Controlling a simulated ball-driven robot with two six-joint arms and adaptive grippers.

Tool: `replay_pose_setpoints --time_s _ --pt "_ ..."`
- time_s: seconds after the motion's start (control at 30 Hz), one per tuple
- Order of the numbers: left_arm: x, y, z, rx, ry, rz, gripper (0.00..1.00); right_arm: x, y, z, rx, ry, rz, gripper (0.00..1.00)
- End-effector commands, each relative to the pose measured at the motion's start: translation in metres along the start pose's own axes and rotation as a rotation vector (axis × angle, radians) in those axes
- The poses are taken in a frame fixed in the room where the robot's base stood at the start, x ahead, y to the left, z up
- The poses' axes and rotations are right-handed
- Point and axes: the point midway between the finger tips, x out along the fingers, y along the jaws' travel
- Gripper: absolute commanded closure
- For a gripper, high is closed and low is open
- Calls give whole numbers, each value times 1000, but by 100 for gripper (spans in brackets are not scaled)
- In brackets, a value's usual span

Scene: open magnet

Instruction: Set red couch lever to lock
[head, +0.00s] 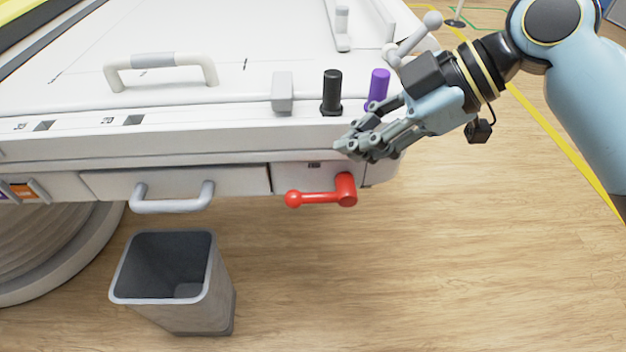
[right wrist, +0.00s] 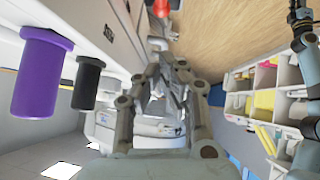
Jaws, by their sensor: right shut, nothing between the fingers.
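The red couch lever (head: 322,193) is on the front face of the white couch (head: 220,140), below its top edge. Its round hub is at the right and its ball-ended handle points left, about level. A small dark label (head: 314,165) above it is too small to read. My right gripper (head: 350,150) is shut and empty, just above the lever's hub and apart from it, in front of the couch edge. In the right wrist view, part of the red lever (right wrist: 158,22) shows at the top beyond the fingers.
A black knob (head: 332,92) and a purple knob (head: 378,88) stand on the couch's top right edge, close to my right gripper. A grey drawer handle (head: 172,197) is left of the lever. A grey bin (head: 225,290) stands on the floor below.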

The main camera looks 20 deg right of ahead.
Motion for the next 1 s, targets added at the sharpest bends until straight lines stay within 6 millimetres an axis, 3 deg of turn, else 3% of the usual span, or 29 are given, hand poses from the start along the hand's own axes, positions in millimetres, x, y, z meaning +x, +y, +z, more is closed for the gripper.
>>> replay_pose_setpoints --time_s 0.4,0.63,1.0 --pt "15 -1 8 2 -12 -2 100 86 -2 6 4 0 -4 100" --pt "21 -2 10 2 -15 -3 100 104 -1 26 1 -2 -3 100" --pt "21 -1 10 2 -15 -3 100 107 -1 29 0 -1 -1 100"
